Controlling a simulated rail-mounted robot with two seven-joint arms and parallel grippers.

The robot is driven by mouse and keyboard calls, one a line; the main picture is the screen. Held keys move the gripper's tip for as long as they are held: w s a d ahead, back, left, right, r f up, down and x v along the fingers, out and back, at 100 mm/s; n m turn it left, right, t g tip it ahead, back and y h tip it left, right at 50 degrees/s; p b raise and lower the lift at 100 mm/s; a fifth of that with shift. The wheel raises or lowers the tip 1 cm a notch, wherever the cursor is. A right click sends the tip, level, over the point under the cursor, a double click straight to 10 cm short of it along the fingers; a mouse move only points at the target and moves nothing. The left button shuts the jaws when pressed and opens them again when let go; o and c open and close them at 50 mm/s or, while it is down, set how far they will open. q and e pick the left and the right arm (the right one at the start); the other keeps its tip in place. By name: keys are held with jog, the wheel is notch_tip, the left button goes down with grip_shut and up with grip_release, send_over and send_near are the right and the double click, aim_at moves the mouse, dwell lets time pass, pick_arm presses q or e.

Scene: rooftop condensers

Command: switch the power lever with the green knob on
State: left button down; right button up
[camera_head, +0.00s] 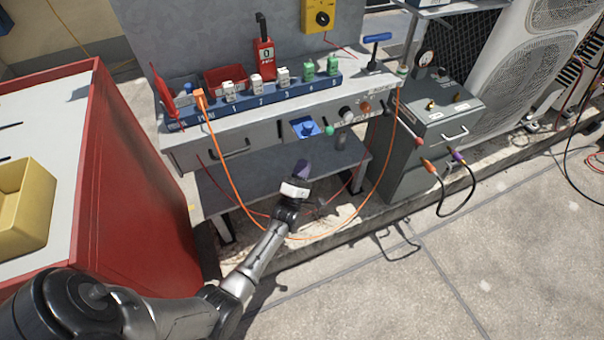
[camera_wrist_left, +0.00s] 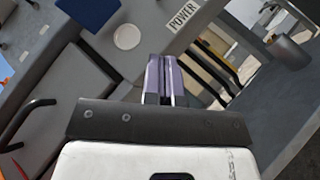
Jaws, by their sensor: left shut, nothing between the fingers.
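The lever's green knob (camera_head: 329,131) shows on the front panel of the grey workbench, just right of a blue square fitting. In the left wrist view a POWER label (camera_wrist_left: 183,14) is on the grey panel, beside a pale round disc (camera_wrist_left: 127,37); I cannot make out a green knob there. My left gripper (camera_head: 302,168) is in front of the bench, below the blue fitting and lower left of the green knob, apart from it in the head view. Its purple fingers (camera_wrist_left: 166,78) are shut together with nothing between them. My right gripper is not in view.
A blue rack (camera_head: 262,100) with white and green plugs stands on the bench (camera_head: 190,155). An orange cable (camera_head: 228,172) hangs in front. A red cabinet (camera_head: 130,185) is left; a grey box (camera_head: 425,150) with cables is right. The floor in front is mostly clear.

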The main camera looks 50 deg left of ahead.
aim_at(326, 125)
pick_arm(q)
jog(key=w+r+b, duration=0.1)
jog(key=w, duration=0.1)
jog(key=w+r+b, duration=0.1)
jog(key=w+r, duration=0.1)
jog(key=w+r+b, duration=0.1)
jog(key=w+r, duration=0.1)
jog(key=w, duration=0.1)
jog(key=shift+w+a+r, duration=0.1)
jog(key=shift+r, duration=0.15)
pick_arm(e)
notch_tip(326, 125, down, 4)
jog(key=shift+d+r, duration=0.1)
